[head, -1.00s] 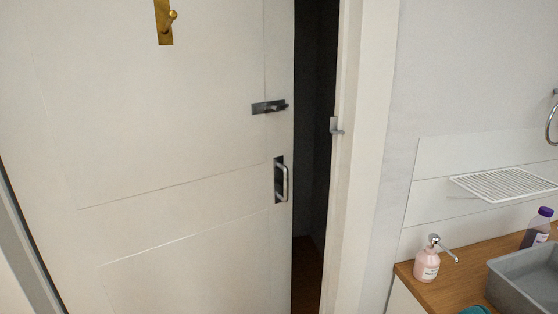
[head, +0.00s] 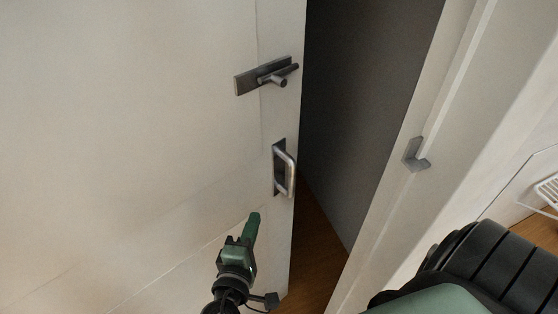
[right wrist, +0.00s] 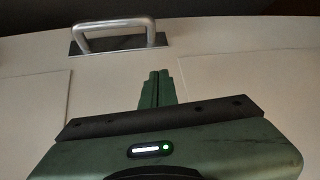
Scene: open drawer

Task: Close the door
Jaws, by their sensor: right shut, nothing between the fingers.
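The white door (head: 150,130) stands ajar in the head view, with a dark gap between its right edge and the frame. It carries a metal latch (head: 266,76) and, below that, a metal pull handle (head: 286,168). My right gripper (head: 254,218) is shut and empty, just below and left of the handle, close to the door face; I cannot tell if it touches. In the right wrist view the gripper (right wrist: 155,80) points at the door, and the handle (right wrist: 115,36) is above and left of its fingertips. My left gripper is not in view.
The white door frame (head: 385,210) with a metal catch (head: 414,155) stands right of the gap. A wooden floor (head: 318,230) shows through the gap. Part of a white rack (head: 547,192) is at the right edge. My own dark and green arm fills the lower right.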

